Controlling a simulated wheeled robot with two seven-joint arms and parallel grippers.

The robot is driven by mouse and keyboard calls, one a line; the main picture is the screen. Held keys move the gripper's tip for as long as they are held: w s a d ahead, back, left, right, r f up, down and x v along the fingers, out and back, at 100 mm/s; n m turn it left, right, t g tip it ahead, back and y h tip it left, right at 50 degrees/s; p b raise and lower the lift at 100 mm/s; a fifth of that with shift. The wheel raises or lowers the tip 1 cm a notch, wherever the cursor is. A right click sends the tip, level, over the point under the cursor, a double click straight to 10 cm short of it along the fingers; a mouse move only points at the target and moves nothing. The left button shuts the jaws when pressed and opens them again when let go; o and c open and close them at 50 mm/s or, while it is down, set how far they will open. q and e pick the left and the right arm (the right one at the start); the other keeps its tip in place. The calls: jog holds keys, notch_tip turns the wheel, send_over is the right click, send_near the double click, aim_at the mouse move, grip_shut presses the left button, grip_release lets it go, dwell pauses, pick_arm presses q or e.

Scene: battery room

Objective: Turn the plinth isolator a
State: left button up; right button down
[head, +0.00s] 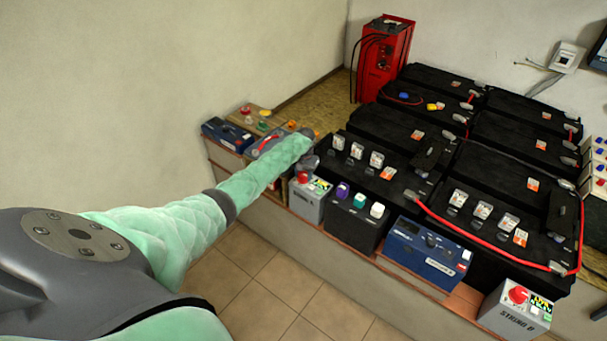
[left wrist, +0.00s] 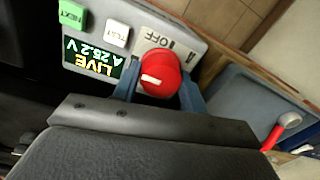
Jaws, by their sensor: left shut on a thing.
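Isolator a is a grey box (head: 306,205) at the left end of the front row on the plinth, with a red round knob (head: 303,177). In the left wrist view the knob (left wrist: 166,66) has a white mark on its lower left side. Beside it, the box face shows an OFF marking, a yellow-green display (left wrist: 92,58) reading LIVE A 25.2 V, a white TEST button (left wrist: 117,33) and a green NEXT button (left wrist: 72,14). My left gripper (left wrist: 160,82) is shut on the knob, one finger on each side. My right gripper is not in view.
A second grey isolator box (head: 512,318) with a red knob stands at the front right. Black batteries with red cables (head: 470,232) fill the bench behind. A blue box (head: 425,250) and a black box with coloured knobs (head: 350,222) stand between. Tiled floor (head: 270,270) is clear in front.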

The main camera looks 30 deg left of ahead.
aim_at(304, 174)
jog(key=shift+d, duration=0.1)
pick_arm(q)
jog(key=o, duration=1)
jog(key=shift+c, duration=0.2)
jog(key=shift+r, duration=0.55)
notch_tip(304, 174, up, 6)
jog(key=shift+d+f+b, duration=0.1)
jog(key=shift+b, duration=0.95)
jog(key=shift+r, duration=0.5)
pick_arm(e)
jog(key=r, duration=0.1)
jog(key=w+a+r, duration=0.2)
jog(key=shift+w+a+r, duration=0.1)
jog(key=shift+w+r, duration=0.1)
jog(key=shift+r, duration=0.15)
pick_arm(q)
jog(key=shift+f, duration=0.1)
